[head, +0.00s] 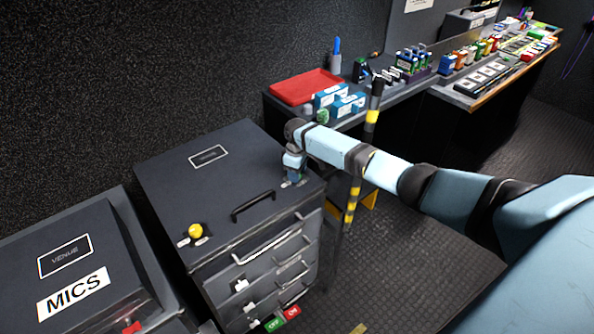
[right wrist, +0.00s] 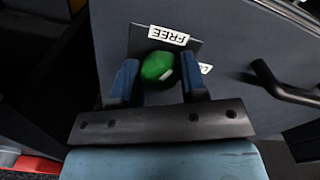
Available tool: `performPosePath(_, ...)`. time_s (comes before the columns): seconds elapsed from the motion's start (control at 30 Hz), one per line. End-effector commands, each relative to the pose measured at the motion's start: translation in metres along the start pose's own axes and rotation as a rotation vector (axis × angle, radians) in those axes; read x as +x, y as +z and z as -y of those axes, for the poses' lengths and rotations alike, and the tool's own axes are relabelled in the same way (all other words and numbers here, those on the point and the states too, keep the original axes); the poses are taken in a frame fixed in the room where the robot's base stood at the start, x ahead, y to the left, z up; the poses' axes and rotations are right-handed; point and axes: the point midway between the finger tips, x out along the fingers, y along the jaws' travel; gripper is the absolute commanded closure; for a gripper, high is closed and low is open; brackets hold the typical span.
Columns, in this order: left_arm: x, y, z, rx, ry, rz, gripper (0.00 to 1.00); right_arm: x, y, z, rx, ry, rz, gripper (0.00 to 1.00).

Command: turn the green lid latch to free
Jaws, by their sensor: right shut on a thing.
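The green lid latch (right wrist: 158,67) is a rounded knob on a dark plate, and it sits between the two fingers of my right gripper (right wrist: 158,82) in the right wrist view. The fingers are shut on it. A white FREE label (right wrist: 168,36) lies just beyond it, and a second, partly hidden label (right wrist: 205,68) is beside the right finger. In the head view my right gripper (head: 294,178) points down onto the right corner of the dark case lid (head: 225,180); the latch is mostly hidden there. My left gripper is not in view.
The lid carries a black handle (head: 253,206) and a yellow knob (head: 195,230). A MICS case (head: 85,262) stands at left. A bench with a red tray (head: 306,87) is behind. A striped post (head: 372,115) stands close to my right arm.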

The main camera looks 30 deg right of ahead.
Motion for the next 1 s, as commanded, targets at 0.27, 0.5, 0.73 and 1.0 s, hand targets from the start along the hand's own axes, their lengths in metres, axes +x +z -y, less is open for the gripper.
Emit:
performPosePath(0.27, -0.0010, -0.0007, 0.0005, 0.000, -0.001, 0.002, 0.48, -0.0007, -0.0007, -0.0005, -0.152, 0.001, -0.002, 0.84)
performPosePath(0.5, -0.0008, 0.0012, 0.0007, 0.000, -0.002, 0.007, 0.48, -0.0008, -0.0009, -0.0006, -0.211, 0.000, -0.002, 0.84)
performPosePath(0.73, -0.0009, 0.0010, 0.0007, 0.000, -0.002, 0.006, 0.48, -0.0008, -0.0011, -0.0006, -0.223, 0.000, -0.002, 0.84)
performPosePath(1.0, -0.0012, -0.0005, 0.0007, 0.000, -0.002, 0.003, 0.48, -0.0010, -0.0012, -0.0005, -0.223, 0.001, -0.003, 0.53)
